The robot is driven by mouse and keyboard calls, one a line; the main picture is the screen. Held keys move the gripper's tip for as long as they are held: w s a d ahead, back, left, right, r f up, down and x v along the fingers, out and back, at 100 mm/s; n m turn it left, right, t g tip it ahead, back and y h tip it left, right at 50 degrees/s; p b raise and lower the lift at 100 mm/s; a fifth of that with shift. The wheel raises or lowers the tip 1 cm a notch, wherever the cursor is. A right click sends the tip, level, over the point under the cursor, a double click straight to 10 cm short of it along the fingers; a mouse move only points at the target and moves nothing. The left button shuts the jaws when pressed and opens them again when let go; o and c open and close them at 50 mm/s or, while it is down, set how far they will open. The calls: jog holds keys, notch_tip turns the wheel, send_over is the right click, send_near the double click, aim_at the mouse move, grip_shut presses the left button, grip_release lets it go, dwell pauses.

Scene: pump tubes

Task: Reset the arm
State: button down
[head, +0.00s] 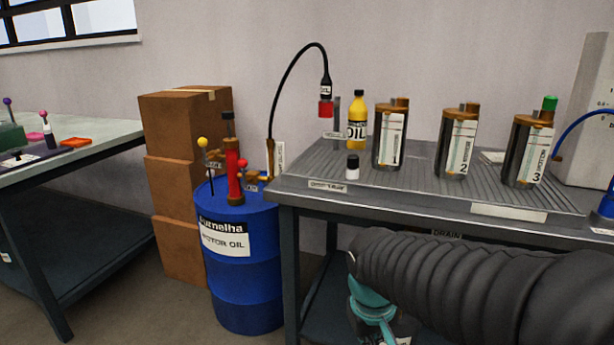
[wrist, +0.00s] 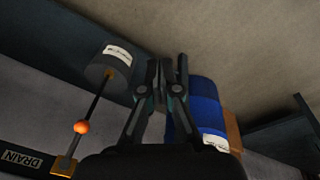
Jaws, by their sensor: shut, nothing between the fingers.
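My gripper (wrist: 167,66) is shut and empty in the wrist view, its two dark fingers side by side. In the head view my black ribbed arm comes in at the lower right, in front of the workbench (head: 380,200). A teal part of it shows below the bench edge; the fingertips cannot be made out there. In the wrist view the blue drum (wrist: 205,100) is beyond the fingers to the right. A rod with an orange ball (wrist: 81,127) is to their left, apart from them.
The motor oil drum (head: 240,270) stands left of the bench, by stacked cardboard boxes (head: 178,180). Numbered canisters (head: 391,135), a yellow oil bottle (head: 357,120) and a small white-labelled bottle (head: 352,167) stand on the bench. A second table (head: 60,160) is at far left. Floor shows between table and drum.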

jog(key=s+d+r+m+t, duration=0.3)
jog(key=s+r, duration=0.3)
jog(key=s, duration=0.3)
jog(key=shift+d+t+y, duration=0.4)
jog(key=shift+d+t, duration=0.1)
jog(key=shift+d, duration=0.35)
